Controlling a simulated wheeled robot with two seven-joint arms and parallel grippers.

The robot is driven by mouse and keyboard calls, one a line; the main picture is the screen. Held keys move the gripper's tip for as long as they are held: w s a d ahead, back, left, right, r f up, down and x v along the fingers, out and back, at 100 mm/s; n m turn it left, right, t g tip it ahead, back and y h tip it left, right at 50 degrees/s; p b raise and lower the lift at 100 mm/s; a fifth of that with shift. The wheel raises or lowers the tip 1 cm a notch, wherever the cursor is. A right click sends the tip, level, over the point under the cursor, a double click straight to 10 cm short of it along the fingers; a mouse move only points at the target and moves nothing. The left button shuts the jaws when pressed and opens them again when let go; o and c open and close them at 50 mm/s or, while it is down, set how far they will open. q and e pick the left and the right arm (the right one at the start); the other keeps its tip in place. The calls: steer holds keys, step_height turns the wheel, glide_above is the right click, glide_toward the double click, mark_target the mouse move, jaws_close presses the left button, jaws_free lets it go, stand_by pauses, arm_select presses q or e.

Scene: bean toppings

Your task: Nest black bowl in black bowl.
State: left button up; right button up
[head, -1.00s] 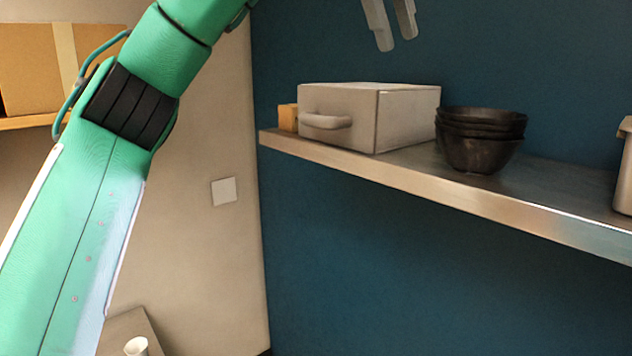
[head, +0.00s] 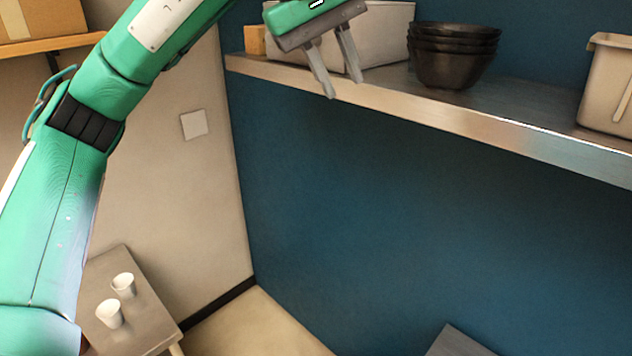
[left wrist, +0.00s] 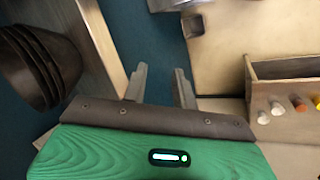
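A stack of several black bowls (head: 453,55) stands upright on the metal shelf, nested in one another. The stack also shows at the left edge of the left wrist view (left wrist: 38,65), tilted by the camera. My left gripper (head: 345,90) is in front of the shelf's edge, to the left of the bowls and apart from them. Its two fingers are spread with nothing between them, and they also show in the left wrist view (left wrist: 160,86). No separate black bowl shows away from the stack. My right gripper is not in view.
The shelf (head: 470,122) also carries a light drawer box (head: 385,35) behind my left gripper and a beige container (head: 607,85) at the right. A low table (head: 140,330) with two white cups (head: 109,314) stands at the lower left. The space below the shelf is open.

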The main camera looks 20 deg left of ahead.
arm_select(q)
step_height(320, 180, down, 21)
steer(key=s+a+m+g, duration=0.1)
steer(key=a+m, duration=0.1)
steer(key=m, duration=0.2)
steer(key=shift+s+a+h, duration=0.2)
steer(key=shift+a+h, duration=0.1)
steer(key=shift+h, duration=0.1)
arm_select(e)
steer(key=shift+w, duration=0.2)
arm_select(q)
steer(key=shift+r, duration=0.1)
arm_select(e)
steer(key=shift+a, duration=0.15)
